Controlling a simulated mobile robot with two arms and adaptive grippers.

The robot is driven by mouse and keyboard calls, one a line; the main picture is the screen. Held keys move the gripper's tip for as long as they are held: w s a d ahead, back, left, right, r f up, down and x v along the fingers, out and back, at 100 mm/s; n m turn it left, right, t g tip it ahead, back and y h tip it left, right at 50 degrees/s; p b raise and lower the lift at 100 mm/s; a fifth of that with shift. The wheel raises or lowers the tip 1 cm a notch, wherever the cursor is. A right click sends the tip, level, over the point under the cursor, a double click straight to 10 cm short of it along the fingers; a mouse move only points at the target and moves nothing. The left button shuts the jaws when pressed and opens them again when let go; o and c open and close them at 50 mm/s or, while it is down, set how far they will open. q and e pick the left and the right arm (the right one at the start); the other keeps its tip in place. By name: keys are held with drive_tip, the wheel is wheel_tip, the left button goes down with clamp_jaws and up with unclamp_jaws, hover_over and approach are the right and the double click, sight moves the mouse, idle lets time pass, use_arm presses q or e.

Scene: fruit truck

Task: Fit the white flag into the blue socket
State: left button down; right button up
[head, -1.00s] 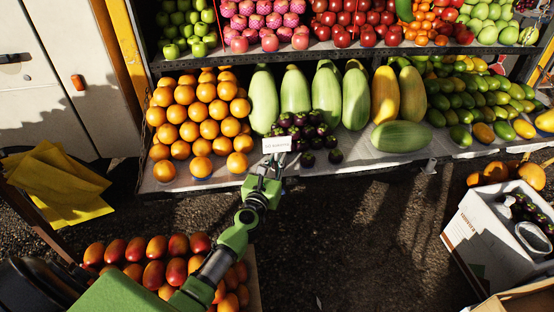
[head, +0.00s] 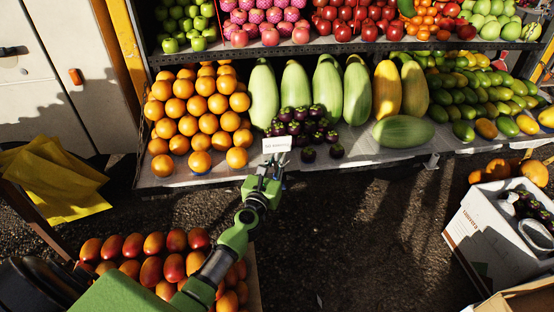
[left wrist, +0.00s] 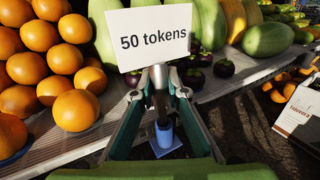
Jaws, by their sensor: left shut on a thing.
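The white flag (left wrist: 153,38) is a small card reading "50 tokens"; it also shows in the head view (head: 277,145), in front of the purple fruit. My left gripper (left wrist: 160,82) is shut on the flag's holder just below the card, and it also shows in the head view (head: 264,172). The card stands upright. The blue socket (left wrist: 165,136) is a short blue tube on a flat blue base, seen low between the fingers in the left wrist view. I cannot tell whether the flag's stem touches it. My right gripper is not in view.
Oranges (head: 208,124) lie left of the flag, purple fruit (head: 303,122) behind it, and large green gourds (head: 327,90) farther back. The pale shelf edge (head: 350,163) runs across. A white box (head: 490,230) stands right, and a crate of red-orange fruit (head: 150,265) front left.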

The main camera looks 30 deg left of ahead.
use_arm(q)
drive_tip(key=shift+f, duration=0.2)
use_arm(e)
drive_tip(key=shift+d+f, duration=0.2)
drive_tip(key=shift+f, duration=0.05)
use_arm(q)
drive_tip(key=shift+f, duration=0.1)
drive_tip(key=c, duration=2)
unclamp_jaws()
drive_tip(key=shift+c, duration=0.2)
drive_tip(key=shift+o, duration=0.6)
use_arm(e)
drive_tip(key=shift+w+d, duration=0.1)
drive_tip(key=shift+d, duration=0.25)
use_arm(q)
drive_tip(key=shift+s, duration=0.1)
drive_tip(key=s+d, duration=0.1)
drive_tip(key=s, duration=0.6)
drive_tip(key=shift+s+d, duration=0.25)
drive_tip(key=shift+s, duration=0.1)
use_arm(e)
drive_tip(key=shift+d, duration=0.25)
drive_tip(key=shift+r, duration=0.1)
